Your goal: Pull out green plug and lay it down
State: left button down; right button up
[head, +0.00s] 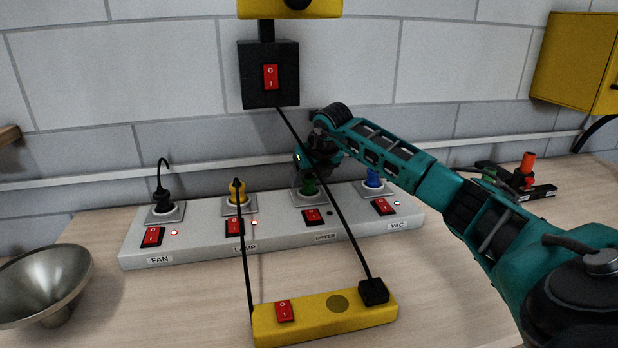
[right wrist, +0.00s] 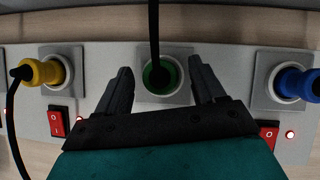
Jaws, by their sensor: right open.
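The green plug (head: 309,187) sits upright in the round DRYER socket (head: 311,199) of the grey power strip (head: 190,247). In the right wrist view the green plug (right wrist: 160,76) lies between the two dark fingers, with a visible gap on each side. My right gripper (right wrist: 160,66) is open around it and holds nothing. In the head view the right gripper (head: 305,165) is just above the plug, partly hidden by its own wrist and a black cord. A black cord (right wrist: 154,25) runs up from the plug in the wrist view. My left gripper is not in view.
A yellow plug (head: 237,190) and a blue plug (head: 373,178) flank the green one; a black plug (head: 162,201) is in FAN.

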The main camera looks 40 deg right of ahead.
jog(key=shift+w+f, duration=0.25)
jog(key=shift+f, duration=0.15)
jog(key=shift+d, duration=0.1)
jog(key=c, duration=0.9)
jog(key=shift+c, duration=0.7)
jog(key=o, duration=0.5)
jog(key=shift+c, duration=0.2)
jog(key=c, duration=0.7)
jog(key=shift+o, duration=0.2)
jog(key=shift+r, duration=0.1)
